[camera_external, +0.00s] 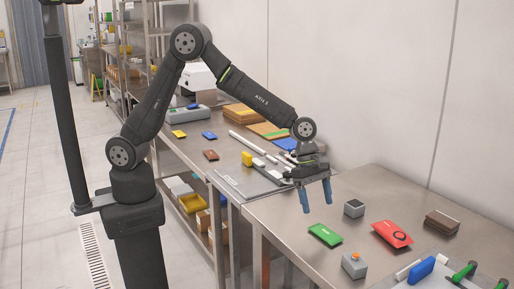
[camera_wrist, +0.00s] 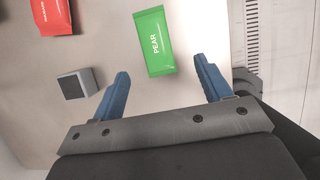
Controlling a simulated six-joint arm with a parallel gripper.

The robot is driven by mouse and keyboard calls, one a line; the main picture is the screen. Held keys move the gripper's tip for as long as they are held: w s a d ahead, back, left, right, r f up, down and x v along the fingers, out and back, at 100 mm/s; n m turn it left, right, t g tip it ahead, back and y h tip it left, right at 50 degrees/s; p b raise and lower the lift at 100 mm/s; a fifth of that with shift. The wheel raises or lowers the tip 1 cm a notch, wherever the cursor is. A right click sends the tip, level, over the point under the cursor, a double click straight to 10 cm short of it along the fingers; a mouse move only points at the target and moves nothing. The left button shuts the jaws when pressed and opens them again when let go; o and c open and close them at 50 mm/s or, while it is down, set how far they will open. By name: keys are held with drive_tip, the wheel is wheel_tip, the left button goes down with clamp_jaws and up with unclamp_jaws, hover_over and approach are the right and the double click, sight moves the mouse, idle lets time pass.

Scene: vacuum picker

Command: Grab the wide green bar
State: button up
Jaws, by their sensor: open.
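The wide green bar (camera_external: 325,235) lies flat on the steel table in the external view. In the wrist view the green bar (camera_wrist: 154,41) shows white lettering reading PEAR. My gripper (camera_external: 316,208) has two blue fingers pointing down, apart and empty, above the table and a little behind and left of the bar. In the wrist view my gripper (camera_wrist: 161,68) has the near end of the bar showing between its fingertips, with the rest of the bar beyond them. Nothing touches the fingers.
A grey cube with a dark top (camera_external: 354,208) and a red packet (camera_external: 392,233) lie to the right of the bar. A grey box with an orange button (camera_external: 355,265) is in front. Brown blocks (camera_external: 441,222) stand at the far right.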

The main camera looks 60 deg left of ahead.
sight(325, 231)
drive_tip(key=x, duration=0.8)
drive_tip(key=shift+w+d+f, duration=0.1)
drive_tip(key=shift+w, duration=0.3)
drive_tip(key=shift+c, duration=0.2)
drive_tip(key=c, duration=1)
